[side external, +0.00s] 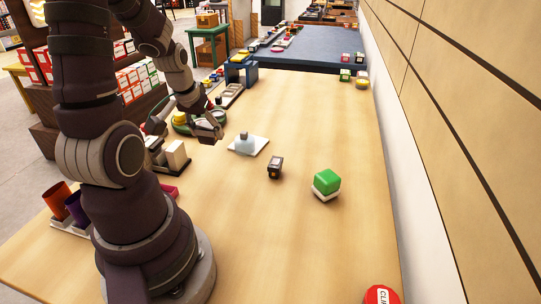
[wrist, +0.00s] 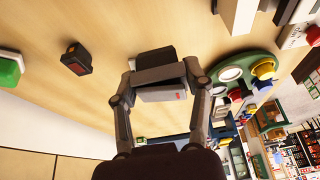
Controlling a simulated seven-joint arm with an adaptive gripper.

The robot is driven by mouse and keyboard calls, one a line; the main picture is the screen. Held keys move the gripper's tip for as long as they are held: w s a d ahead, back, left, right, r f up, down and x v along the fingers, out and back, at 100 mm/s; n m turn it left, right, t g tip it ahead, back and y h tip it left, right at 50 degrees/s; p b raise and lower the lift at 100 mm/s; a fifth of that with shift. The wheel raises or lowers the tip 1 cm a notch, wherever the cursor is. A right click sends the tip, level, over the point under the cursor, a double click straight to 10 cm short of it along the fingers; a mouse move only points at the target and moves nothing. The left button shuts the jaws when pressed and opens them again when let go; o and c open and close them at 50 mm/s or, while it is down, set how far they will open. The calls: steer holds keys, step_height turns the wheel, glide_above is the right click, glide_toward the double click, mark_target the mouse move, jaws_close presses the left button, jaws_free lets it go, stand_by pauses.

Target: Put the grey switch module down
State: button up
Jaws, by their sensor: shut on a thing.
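My gripper (wrist: 158,80) is shut on the grey switch module (wrist: 160,74) in the wrist view, one finger on each side. The module is a grey block with a darker band and a small red mark on its lighter part. In the side view, my gripper (side external: 214,124) is over the left part of the wooden table, near the green tray. The module is hard to make out there. The gap between the module and the table cannot be judged for certain.
A white plate with a grey piece (side external: 247,144), a small dark module (side external: 275,167) and a green-topped block (side external: 326,184) stand on the table. A green tray (wrist: 245,62) with round wells is close on the right in the wrist view. Bare table (side external: 310,115) lies beyond.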

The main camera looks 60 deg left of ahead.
steer(key=w+d+m+h, duration=0.1)
steer(key=w+d+m, duration=0.3)
steer(key=w+d, duration=0.15)
steer(key=m+h, duration=0.5)
steer(key=m, duration=0.9)
glide_above(321, 272)
steer(key=a, duration=0.2)
steer(key=f, duration=0.6)
steer(key=s+d+f, duration=0.1)
steer(key=f, duration=0.2)
steer(key=shift+f, duration=0.15)
steer(key=o, duration=1)
steer(key=shift+o, duration=0.2)
